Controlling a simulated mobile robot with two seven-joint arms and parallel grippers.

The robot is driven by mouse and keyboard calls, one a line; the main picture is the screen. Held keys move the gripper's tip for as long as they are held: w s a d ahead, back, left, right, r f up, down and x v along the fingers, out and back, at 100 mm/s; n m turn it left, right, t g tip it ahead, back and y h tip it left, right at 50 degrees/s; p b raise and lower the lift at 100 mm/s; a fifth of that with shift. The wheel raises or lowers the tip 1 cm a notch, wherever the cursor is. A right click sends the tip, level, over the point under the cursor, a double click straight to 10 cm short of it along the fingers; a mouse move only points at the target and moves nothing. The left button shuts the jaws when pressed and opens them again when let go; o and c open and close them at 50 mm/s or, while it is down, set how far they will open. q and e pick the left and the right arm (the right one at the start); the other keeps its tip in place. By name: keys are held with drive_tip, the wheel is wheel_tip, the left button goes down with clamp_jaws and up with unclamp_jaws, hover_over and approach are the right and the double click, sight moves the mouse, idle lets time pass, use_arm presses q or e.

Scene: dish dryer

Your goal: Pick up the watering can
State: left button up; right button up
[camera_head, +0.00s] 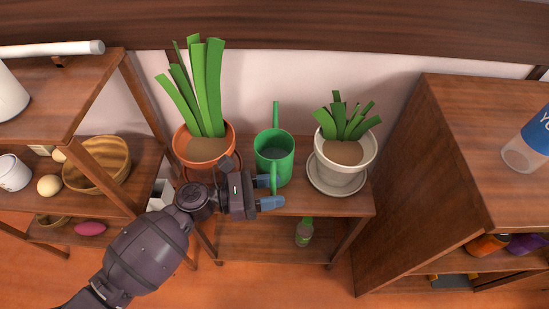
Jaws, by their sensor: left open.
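The green watering can (270,167) stands upright on a small wooden shelf stand (325,205), between two potted plants. Its thin spout points away toward the wall, and its handle faces me. My left gripper (270,194) is open at the near side of the can. Its blue-tipped fingers are at the handle, one on the far side and one on the near side in the picture. I cannot tell whether they touch it. My right gripper is not in view.
A plant in a terracotta pot (184,149) stands close left of the can, partly behind my arm. A plant in a white pot (345,175) stands close right. A green bottle (304,232) is on the lower shelf. Wooden shelving (455,130) flanks the right, with more at left.

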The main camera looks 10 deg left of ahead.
sight(273, 176)
use_arm(q)
drive_tip(key=shift+d, duration=0.2)
clamp_jaws()
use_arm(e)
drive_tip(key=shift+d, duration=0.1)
use_arm(q)
drive_tip(key=shift+w+r, duration=0.1)
drive_tip(key=shift+r, duration=0.15)
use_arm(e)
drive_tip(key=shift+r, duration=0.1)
use_arm(q)
drive_tip(key=shift+r, duration=0.4)
drive_tip(key=shift+r+p, duration=0.9)
drive_tip(key=shift+r, duration=0.6)
drive_tip(key=shift+r+p, duration=0.85)
drive_tip(key=shift+r, duration=1.85)
drive_tip(key=shift+r+p, duration=0.15)
drive_tip(key=shift+p, duration=0.2)
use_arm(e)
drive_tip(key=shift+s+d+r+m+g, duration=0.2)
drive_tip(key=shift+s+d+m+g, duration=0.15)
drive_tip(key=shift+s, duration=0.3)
